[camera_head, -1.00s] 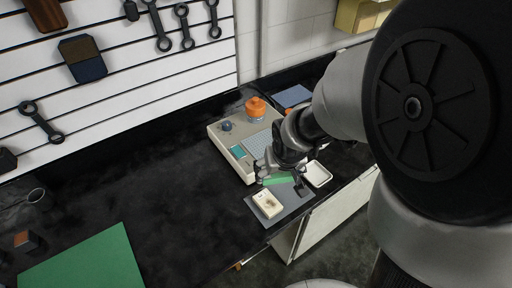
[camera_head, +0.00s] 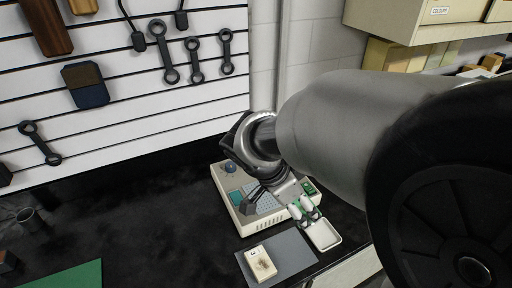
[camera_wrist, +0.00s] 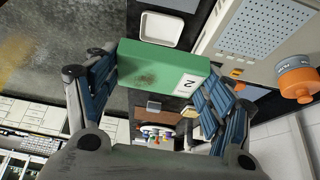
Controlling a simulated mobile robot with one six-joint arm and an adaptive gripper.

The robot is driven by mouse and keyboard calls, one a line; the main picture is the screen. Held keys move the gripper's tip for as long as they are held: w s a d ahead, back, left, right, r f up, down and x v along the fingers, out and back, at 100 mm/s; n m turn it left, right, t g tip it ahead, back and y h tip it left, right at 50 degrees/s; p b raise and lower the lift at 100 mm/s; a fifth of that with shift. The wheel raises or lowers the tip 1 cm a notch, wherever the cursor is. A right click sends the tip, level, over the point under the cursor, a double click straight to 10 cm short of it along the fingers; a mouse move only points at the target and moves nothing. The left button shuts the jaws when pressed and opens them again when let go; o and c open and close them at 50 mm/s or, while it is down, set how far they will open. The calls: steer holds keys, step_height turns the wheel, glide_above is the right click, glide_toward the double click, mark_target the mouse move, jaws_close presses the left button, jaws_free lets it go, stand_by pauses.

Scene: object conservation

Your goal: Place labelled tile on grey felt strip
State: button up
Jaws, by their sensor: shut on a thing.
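My gripper (camera_head: 304,207) is shut on a green tile (camera_wrist: 150,70) with a white label marked 2 and a dark smudge on its face. The wrist view shows the tile between the two fingers (camera_wrist: 155,90). In the head view the tile is mostly hidden by the gripper, which is in the air near the white tray and the instrument's right end. The grey felt strip (camera_head: 293,247) lies in front of the instrument. A cream tile (camera_head: 260,263) with a brown mark lies on its left part; the right part looks bare.
A small white tray (camera_head: 322,235) stands just right of the strip and also shows in the wrist view (camera_wrist: 162,28). A beige instrument (camera_head: 237,215) stands behind the strip. Open black bench lies to the left, with a green mat (camera_head: 70,277).

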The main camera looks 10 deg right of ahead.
mark_target(294, 249)
step_height(294, 249, down, 20)
steer(key=b, duration=0.6)
steer(key=shift+r+b, duration=0.2)
steer(key=shift+b, duration=0.2)
steer(key=shift+f, duration=0.2)
steer(key=o, duration=1.2)
steer(key=p+v, duration=0.4)
steer(key=v, duration=0.8)
steer(key=shift+s+d+r+n+t+y, duration=0.5)
steer(key=shift+s+d+r+n+y, duration=0.3)
steer(key=shift+s+r+n, duration=1.45)
steer(key=shift+s+d+r+n+t+y, duration=0.55)
steer(key=shift+s+r+n+y, duration=0.45)
steer(key=shift+s+r+n, duration=1.25)
steer(key=shift+s+d+r+n+t+y, duration=0.45)
steer(key=shift+s+d+r+n+y, duration=0.35)
steer(key=shift+s+r+n, duration=1.45)
